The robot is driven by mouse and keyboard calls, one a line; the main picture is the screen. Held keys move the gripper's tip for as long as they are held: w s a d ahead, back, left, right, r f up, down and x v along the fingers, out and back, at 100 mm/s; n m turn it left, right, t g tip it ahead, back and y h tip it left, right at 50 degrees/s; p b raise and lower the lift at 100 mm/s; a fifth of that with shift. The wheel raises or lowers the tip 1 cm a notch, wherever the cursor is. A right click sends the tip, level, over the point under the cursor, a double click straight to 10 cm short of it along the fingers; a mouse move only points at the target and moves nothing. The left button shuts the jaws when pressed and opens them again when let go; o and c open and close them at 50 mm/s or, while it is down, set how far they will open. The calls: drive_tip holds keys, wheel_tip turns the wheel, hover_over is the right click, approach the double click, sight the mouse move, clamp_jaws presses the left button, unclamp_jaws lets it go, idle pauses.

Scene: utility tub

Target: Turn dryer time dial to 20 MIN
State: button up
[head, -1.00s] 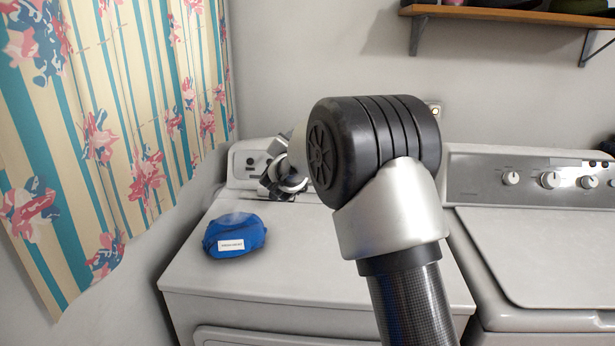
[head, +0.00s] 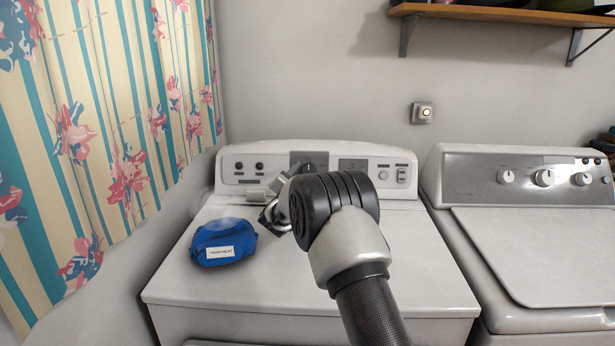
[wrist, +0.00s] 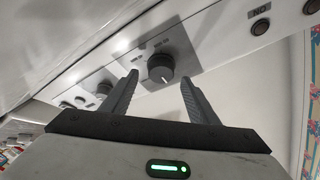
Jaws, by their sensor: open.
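The dryer (head: 270,270) is white, with a raised control panel along its back. Its time dial (head: 309,168), a dark round knob on a grey patch, sits near the middle of the panel, partly behind my arm. In the wrist view the dial (wrist: 160,68) shows close up, with a light pointer mark; the printing around it is too small to read. My gripper (wrist: 159,76) is open, and its two fingers appear on either side of the dial, apparently short of it and not touching. In the head view the gripper (head: 272,208) is partly hidden by my wrist.
A blue bag (head: 223,243) with a white label lies on the dryer's left top. A washer (head: 535,250) stands at the right. A striped floral curtain (head: 110,150) hangs at the left. A wooden shelf (head: 490,14) is above. The dryer's front top is clear.

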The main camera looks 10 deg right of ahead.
sight(309, 171)
drive_tip(key=shift+x, duration=1.15)
drive_tip(key=shift+r, duration=0.1)
drive_tip(key=c, duration=1)
drive_tip(key=shift+c, duration=0.2)
